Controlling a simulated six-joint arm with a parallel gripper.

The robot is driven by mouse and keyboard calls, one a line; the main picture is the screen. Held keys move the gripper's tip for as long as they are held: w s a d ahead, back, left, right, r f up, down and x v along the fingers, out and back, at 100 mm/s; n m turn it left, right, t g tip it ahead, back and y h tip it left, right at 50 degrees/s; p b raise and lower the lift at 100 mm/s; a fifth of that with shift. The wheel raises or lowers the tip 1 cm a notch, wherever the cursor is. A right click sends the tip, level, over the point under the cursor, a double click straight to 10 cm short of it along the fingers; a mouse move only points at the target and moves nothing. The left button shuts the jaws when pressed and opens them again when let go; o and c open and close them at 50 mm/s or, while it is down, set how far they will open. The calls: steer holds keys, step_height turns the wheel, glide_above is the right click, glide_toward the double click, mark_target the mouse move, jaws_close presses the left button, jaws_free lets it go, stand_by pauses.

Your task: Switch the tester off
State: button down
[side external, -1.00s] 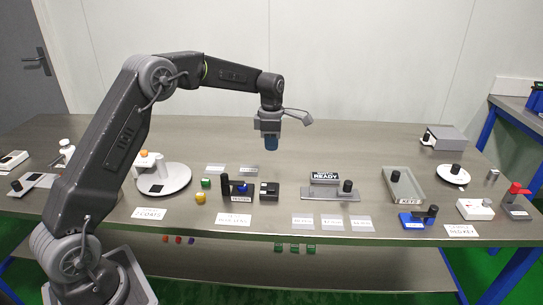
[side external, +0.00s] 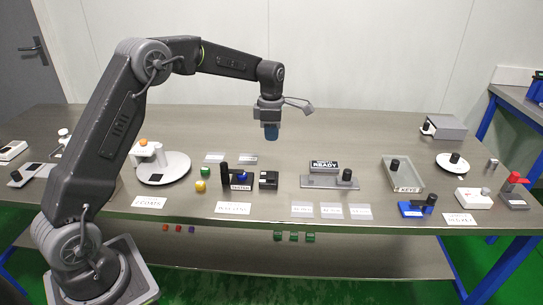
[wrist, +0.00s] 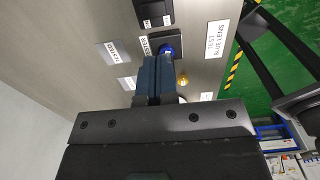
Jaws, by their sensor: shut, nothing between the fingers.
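The tester (side external: 238,183) is a low black device with a "TESTER" label and an upright black post, near the table's middle front. A blue lens (side external: 242,176) sits on it. A black switch box (side external: 268,180) stands directly to its right. In the wrist view the tester (wrist: 163,42), blue lens (wrist: 170,50) and switch box (wrist: 155,13) lie just beyond my fingertips; which way the switch is set I cannot tell. My gripper (side external: 271,134), with blue fingers, points down, shut and empty, well above the table behind the switch box. The fingers also show in the wrist view (wrist: 157,62).
A round white stand (side external: 178,168) is farther left. A "READY" sign on a grey base (side external: 322,181) stands to the right. The table behind the switch box is clear.

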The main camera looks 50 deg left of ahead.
mark_target(272, 174)
step_height(272, 174, down, 14)
steer(key=shift+r, duration=0.2)
stand_by(0.4)
steer(key=shift+s+f, duration=0.1)
steer(key=shift+f, duration=0.15)
steer(key=shift+w+a+r, duration=0.3)
steer(key=shift+w+a, duration=0.2)
steer(key=shift+w, duration=0.05)
steer(key=shift+r, duration=0.1)
